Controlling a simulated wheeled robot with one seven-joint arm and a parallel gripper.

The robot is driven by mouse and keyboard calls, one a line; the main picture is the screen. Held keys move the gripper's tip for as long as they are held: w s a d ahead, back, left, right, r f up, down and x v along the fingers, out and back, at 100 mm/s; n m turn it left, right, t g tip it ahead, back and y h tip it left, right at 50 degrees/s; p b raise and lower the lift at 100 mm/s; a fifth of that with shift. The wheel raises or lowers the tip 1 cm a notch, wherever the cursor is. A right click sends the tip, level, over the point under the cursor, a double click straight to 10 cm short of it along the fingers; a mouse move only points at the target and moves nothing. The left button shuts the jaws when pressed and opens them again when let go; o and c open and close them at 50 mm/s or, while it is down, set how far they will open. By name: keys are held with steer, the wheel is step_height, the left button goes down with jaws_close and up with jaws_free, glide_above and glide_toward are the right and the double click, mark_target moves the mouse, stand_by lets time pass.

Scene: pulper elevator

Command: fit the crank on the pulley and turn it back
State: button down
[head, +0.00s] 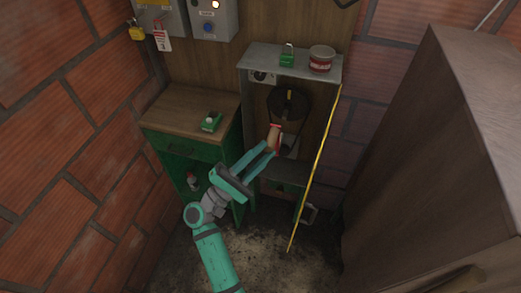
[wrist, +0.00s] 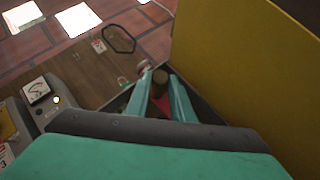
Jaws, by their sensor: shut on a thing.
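The pulley (head: 287,104) is a dark disc inside the open grey cabinet, with a small yellowish mark at its middle. My gripper (head: 268,150) reaches into the cabinet opening, below and slightly left of the pulley. It is shut on a small brown and red piece, which looks like the crank (head: 274,137). In the wrist view my gripper (wrist: 163,98) shows its two teal fingers with the crank's brown part (wrist: 160,78) between their tips. Whether the crank touches the pulley cannot be told; its far end is hidden.
The cabinet's open door (head: 314,170) stands edge-on to the right of my arm; its yellow face (wrist: 250,60) fills the wrist view's right side. A green workbench (head: 180,148) stands left. A red tin (head: 321,58) and green padlock (head: 287,57) sit on the cabinet top (head: 258,56).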

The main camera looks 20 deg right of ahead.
steer(key=shift+a, duration=0.15)
steer(key=w+d, duration=0.4)
steer(key=w, duration=0.2)
steer(key=shift+w+d, duration=0.25)
stand_by(0.7)
steer(key=shift+w+d, duration=0.45)
steer(key=shift+w, duration=0.25)
steer(key=shift+w+d, duration=0.4)
steer(key=shift+w, duration=0.25)
steer(key=shift+w+d, duration=0.45)
steer(key=shift+w, duration=0.25)
stand_by(4.0)
